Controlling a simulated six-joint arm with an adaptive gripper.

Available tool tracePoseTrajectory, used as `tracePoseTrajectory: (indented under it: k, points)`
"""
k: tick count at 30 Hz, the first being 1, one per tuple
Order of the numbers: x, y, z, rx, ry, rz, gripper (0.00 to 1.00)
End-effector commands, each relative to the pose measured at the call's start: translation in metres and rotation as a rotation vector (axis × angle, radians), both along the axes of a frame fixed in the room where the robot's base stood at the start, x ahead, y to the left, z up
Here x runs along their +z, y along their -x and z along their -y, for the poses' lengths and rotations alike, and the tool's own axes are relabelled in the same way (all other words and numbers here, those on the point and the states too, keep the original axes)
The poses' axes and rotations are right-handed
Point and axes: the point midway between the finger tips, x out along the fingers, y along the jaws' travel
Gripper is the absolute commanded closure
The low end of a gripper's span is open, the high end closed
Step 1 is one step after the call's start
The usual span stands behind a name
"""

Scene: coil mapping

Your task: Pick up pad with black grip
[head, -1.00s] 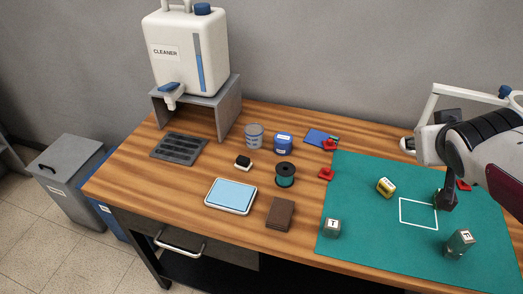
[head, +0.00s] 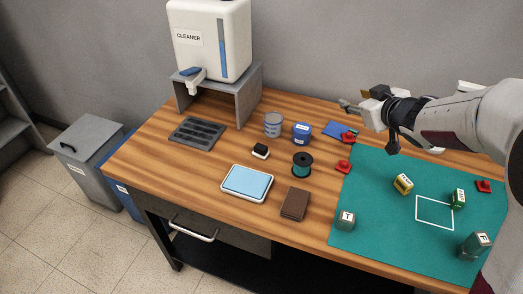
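The pad with black grip (head: 261,151) is a small white block with a black top. It lies on the bare wood between the grey slotted tray and the black-ended spool. My gripper (head: 393,148) shows as a dark, downward-pointing end below my arm at the right. It is above the back edge of the green mat, well to the right of the pad and apart from it. The fingers are small and dark, so I cannot tell whether they are open or shut. I see nothing clearly held.
The light-blue pad tray (head: 246,182), spool (head: 302,165), brown block (head: 295,204), blue-lidded jar (head: 301,133) and grey stacked container (head: 272,124) surround the pad. The slotted tray (head: 197,132) is to its left. The green mat (head: 375,220) holds several small blocks and a white outline.

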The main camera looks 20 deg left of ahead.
Motion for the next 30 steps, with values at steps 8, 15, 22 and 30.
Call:
tracePoseTrajectory:
  k: [8,15,22,30]
  points:
    - [-0.054,0.0,-0.064,0.219,-0.054,-0.043,0.61]
    - [-0.105,0.02,-0.113,0.412,-0.11,-0.111,0.61]
    - [-0.149,0.05,-0.147,0.577,-0.163,-0.193,0.61]
    - [-0.17,0.069,-0.161,0.661,-0.191,-0.242,0.61]
